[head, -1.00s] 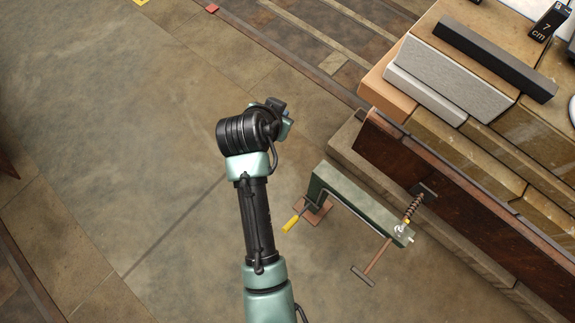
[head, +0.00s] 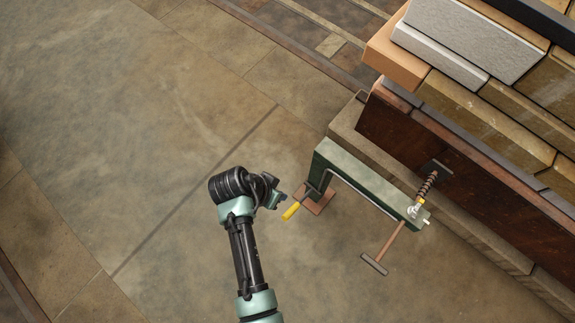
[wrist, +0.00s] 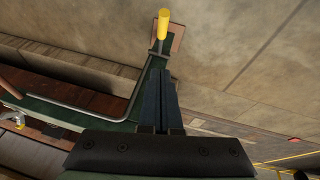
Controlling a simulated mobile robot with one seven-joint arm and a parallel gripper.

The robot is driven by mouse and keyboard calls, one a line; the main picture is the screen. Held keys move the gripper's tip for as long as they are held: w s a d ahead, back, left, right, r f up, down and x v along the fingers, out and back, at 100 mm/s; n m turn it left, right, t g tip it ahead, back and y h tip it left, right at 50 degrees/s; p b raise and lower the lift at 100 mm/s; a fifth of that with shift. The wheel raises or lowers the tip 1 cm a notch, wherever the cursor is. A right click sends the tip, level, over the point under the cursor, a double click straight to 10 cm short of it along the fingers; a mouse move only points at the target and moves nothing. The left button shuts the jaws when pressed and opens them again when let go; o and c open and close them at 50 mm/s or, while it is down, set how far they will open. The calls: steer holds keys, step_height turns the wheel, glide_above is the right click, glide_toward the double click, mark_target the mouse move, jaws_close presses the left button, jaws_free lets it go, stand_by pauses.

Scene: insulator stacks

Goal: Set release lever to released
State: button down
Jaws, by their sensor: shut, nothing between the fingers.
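A lever with a yellow grip (head: 291,211) sticks out at the left foot of a green frame (head: 365,182). In the wrist view the yellow grip (wrist: 162,23) stands at the top, beyond my fingertips. My gripper (head: 279,199) is just left of the lever in the head view, apparently close to it; I cannot tell whether they touch. In the wrist view my gripper (wrist: 163,75) has its two dark fingers together with nothing between them. The lever's lower end shows only in part.
A T-shaped handle (head: 375,263) on a rod hangs from the frame's right end, beside a dark coiled spring (head: 426,186). A rusty wall (head: 450,160) topped with stone blocks (head: 465,40) stands at the right. The floor to the left is clear.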

steer(key=b, duration=0.6)
glide_above(294, 207)
step_height(294, 207, down, 10)
steer(key=r, duration=0.1)
steer(key=f, duration=0.1)
steer(key=a+f+b, duration=0.1)
steer(key=shift+s+f, duration=0.1)
steer(key=shift+f, duration=0.2)
steer(key=shift+s+a+f+b, duration=0.1)
steer(key=shift+s+f+b, duration=0.3)
steer(key=shift+f, duration=0.15)
